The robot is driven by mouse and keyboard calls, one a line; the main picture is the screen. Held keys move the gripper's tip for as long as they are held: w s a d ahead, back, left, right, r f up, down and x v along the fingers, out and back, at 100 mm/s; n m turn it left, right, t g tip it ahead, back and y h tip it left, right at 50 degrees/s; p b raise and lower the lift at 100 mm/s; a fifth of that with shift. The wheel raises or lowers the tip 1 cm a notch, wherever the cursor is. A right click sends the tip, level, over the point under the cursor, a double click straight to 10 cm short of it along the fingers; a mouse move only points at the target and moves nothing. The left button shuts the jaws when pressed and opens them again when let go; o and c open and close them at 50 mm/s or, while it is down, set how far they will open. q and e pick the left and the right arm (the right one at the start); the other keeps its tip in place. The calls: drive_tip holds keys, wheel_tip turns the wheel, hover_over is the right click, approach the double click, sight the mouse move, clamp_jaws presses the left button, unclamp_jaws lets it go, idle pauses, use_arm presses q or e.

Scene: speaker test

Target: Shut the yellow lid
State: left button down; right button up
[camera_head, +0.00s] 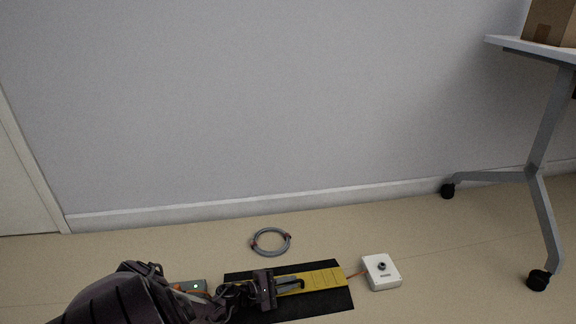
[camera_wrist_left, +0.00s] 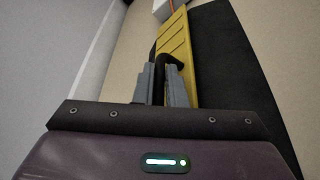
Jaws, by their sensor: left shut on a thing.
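The yellow lid (camera_head: 325,279) is a long, flat, ribbed strip lying on a black mat (camera_head: 335,302) on the floor, at the bottom centre of the head view. It also shows in the left wrist view (camera_wrist_left: 176,42), running away from the fingers. My left gripper (camera_head: 298,284) is low over the strip's left part. In the left wrist view its fingers (camera_wrist_left: 163,78) are closed around a dark curved piece that looks like a handle at the near end of the yellow lid. The fingers hide part of this piece. My right gripper is in neither view.
A coiled grey cable (camera_head: 271,241) lies behind the mat. A wheeled table (camera_head: 534,171) stands right. Open floor lies between.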

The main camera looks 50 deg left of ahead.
use_arm(q)
drive_tip(key=shift+a, duration=0.2)
drive_tip(key=c, duration=1.5)
unclamp_jaws()
drive_tip(key=shift+d, duration=0.1)
drive_tip(key=p+v, duration=0.3)
drive_tip(key=v, duration=0.3)
drive_tip(key=shift+s+r, duration=0.15)
drive_tip(key=shift+s, duration=0.2)
drive_tip(key=shift+s+a, duration=0.2)
drive_tip(key=shift+s, duration=0.25)
